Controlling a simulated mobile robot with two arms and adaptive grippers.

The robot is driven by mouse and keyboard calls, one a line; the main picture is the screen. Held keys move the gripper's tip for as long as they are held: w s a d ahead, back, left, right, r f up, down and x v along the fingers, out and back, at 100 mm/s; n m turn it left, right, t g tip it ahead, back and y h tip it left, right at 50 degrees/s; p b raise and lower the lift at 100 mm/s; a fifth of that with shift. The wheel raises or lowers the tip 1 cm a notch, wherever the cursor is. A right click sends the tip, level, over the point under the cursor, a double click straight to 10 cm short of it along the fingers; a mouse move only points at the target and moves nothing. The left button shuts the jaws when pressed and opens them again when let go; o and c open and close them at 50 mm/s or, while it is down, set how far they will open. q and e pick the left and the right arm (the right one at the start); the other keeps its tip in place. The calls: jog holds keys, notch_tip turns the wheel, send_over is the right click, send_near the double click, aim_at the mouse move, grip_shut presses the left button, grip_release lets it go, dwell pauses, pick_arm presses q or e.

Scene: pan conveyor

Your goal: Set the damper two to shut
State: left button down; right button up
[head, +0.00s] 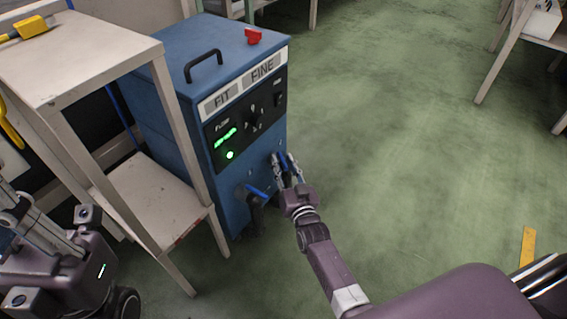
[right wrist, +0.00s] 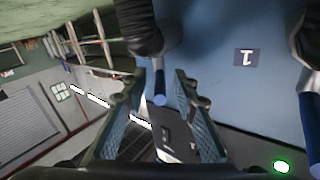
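The blue cabinet (head: 180,95) has two blue damper handles low on its front. The left handle (head: 258,191) sticks out at a slant above a black pipe. The right handle (head: 283,160) is at my right gripper (head: 289,172). In the right wrist view, this handle (right wrist: 160,87) lies between the two spread fingers of my right gripper (right wrist: 158,95), with gaps beside it. The other handle (right wrist: 310,127) is at the right edge there, and an upside-down label "1" (right wrist: 247,57) sits between them. My left gripper (head: 38,225) is at the lower left; its finger opening is unclear.
The cabinet's panel has a green display (head: 226,138), a green light (head: 230,155) and a black knob (head: 254,116). A red button (head: 253,36) is on top. A beige shelf table (head: 75,65) stands close on the left.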

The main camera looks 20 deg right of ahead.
jog(key=s, duration=1.2)
jog(key=shift+a, duration=0.3)
jog(key=shift+c, duration=0.3)
